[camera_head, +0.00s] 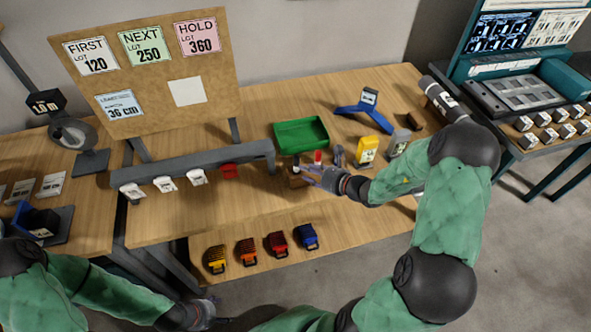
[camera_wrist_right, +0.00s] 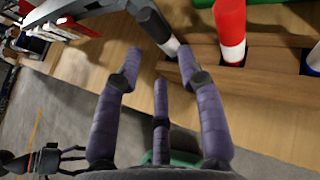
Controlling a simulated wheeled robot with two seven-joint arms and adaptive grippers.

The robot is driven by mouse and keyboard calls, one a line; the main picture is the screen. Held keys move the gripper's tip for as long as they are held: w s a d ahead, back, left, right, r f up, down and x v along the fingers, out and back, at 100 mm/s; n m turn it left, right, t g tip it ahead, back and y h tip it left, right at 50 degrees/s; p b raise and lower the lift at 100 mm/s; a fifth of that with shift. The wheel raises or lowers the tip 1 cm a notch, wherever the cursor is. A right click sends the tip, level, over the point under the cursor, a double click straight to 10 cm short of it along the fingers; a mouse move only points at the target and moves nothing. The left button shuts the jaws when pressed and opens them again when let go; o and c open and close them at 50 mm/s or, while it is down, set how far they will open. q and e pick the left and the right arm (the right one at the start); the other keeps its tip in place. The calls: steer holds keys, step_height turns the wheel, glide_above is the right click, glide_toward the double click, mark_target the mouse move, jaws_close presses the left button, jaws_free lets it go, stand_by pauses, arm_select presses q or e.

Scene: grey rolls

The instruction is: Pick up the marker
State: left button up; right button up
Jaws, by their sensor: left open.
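A marker with a red top and white body (camera_wrist_right: 231,35) stands upright in a wooden block (camera_wrist_right: 270,62); its red top also shows in the head view (camera_head: 318,156). A dark grey marker-like cylinder (camera_wrist_right: 153,22) with a pale lower band stands to its left in the wrist view, just beyond my fingertips. My right gripper (camera_wrist_right: 160,58) has its fingers spread, with nothing held between them. In the head view my right gripper (camera_head: 308,174) is at the wooden block (camera_head: 296,181) and partly covers it. My left gripper (camera_head: 212,312) is open and empty at the bottom, away from the table.
A green tray (camera_head: 301,147) lies behind the block. A yellow bottle (camera_head: 367,149) and a clear jar (camera_head: 398,143) stand to the right. A grey rail (camera_head: 195,164) with white and red clips lies to the left. Several coloured clips (camera_head: 277,244) line the front ledge.

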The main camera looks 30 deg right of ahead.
mark_target(298, 174)
steer(key=b+x, duration=0.1)
steer(key=x, duration=0.4)
steer(key=shift+w+b, duration=0.3)
steer(key=c, duration=0.7)
